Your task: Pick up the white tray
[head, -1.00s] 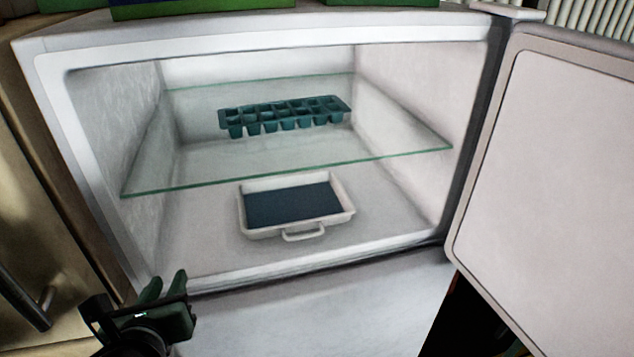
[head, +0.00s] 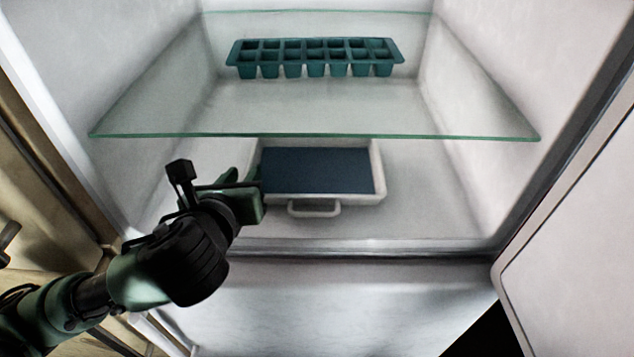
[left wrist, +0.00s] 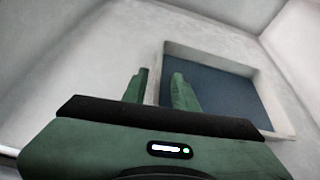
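The white tray (head: 379,172) has a dark blue inside and a loop handle on its front side. It sits on the floor of the white fridge compartment, below the glass shelf. It also shows in the left wrist view (left wrist: 282,118), to the right and ahead of the fingers. My left gripper (head: 254,180) is inside the compartment at the tray's left side, near its left wall. In the left wrist view its two green fingers (left wrist: 160,90) stand apart with a gap between them, and nothing is seen held. I cannot tell whether a finger touches the tray. My right gripper is not in view.
A glass shelf (head: 320,112) spans the compartment above the tray and carries a teal ice cube tray (head: 316,58). The open door (head: 575,230) stands at the right. Free floor lies to the right of the tray.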

